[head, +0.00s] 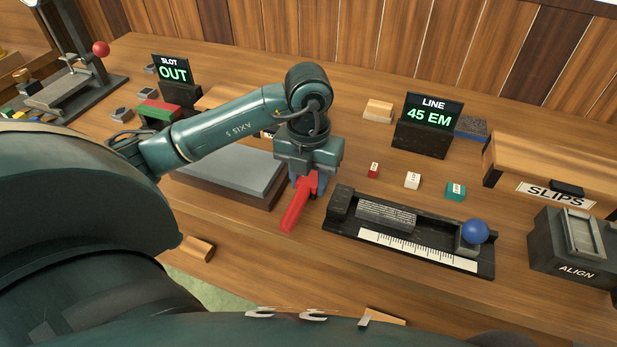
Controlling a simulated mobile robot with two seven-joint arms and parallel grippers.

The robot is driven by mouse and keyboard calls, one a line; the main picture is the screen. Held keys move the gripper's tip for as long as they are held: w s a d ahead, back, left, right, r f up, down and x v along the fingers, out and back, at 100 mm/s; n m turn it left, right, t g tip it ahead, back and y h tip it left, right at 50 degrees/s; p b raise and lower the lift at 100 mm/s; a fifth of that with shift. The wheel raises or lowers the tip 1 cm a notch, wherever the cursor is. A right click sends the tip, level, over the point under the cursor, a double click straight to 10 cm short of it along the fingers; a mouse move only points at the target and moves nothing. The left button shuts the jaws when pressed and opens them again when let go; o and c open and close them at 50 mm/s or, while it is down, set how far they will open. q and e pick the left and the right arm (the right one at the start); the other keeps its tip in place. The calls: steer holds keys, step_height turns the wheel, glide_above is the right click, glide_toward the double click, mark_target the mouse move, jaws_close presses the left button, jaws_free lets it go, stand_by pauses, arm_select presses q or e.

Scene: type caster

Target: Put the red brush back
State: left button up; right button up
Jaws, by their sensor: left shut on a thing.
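The red brush (295,208) is a long red bar that hangs tilted from my left gripper (308,180), with its free end toward the lower left. My left gripper is shut on it, between the grey slab and the ruled tray. The fingers and the top of the brush overlap, so its upper part is partly hidden. I cannot tell whether its lower end touches the table. My right gripper is not in view.
A grey slab (235,172) lies left of the gripper. The ruled tray (345,222) with a blue knob (474,232) is to the right. Small red (373,170), white (412,180) and teal (455,191) blocks stand behind it. A "45 EM" display (430,115) stands farther back.

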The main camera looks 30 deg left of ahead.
mark_target(308, 180)
arm_select(q)
steer(key=o, duration=1)
steer(key=shift+o, duration=0.2)
steer(key=shift+r, duration=0.2)
step_height(308, 180, up, 12)
steer(key=p, duration=0.2)
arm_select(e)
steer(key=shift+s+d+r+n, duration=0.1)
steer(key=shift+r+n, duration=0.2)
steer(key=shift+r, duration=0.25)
arm_select(q)
steer(key=shift+f, duration=0.1)
